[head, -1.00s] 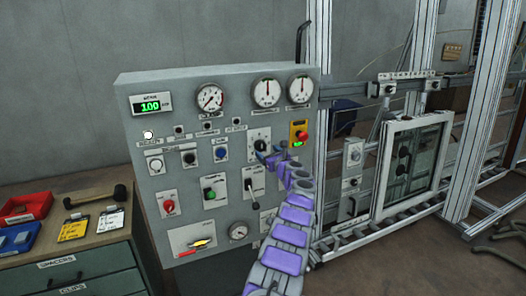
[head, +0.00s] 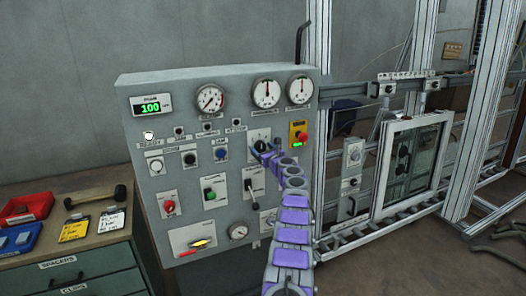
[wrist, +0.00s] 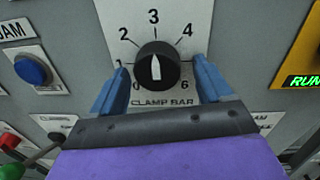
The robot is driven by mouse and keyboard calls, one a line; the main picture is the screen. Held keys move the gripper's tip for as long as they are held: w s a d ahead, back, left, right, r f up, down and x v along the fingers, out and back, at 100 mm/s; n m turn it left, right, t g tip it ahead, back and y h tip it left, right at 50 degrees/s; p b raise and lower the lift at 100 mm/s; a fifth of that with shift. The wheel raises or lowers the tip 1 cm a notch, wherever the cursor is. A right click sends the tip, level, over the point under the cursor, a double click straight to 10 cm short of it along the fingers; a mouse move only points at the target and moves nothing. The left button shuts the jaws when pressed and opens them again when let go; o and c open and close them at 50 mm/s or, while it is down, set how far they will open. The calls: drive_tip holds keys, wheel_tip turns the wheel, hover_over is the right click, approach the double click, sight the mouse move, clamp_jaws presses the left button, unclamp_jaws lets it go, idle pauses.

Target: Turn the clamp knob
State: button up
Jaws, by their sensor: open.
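The clamp knob is a round black dial with a white pointer, seen large in the wrist view (wrist: 157,72) above the label "CLAMP BAR". Its scale runs from 0 to 6, and the pointer stands upward at about 3. In the head view the knob's white plate (head: 260,133) is on the right part of the grey panel, with the knob partly hidden by my gripper (head: 263,150). In the wrist view my gripper (wrist: 160,80) is open. Its two blue fingers stand left and right of the knob, with visible gaps on both sides.
A blue button (wrist: 31,69) is left of the knob. A green lit display (wrist: 302,81) is to the right, below a red button on yellow (head: 299,131). A black lever (head: 250,184) is below the knob. Several gauges (head: 266,93) are above.

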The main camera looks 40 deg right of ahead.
drive_tip(key=c, duration=1)
drive_tip(key=shift+c, duration=0.2)
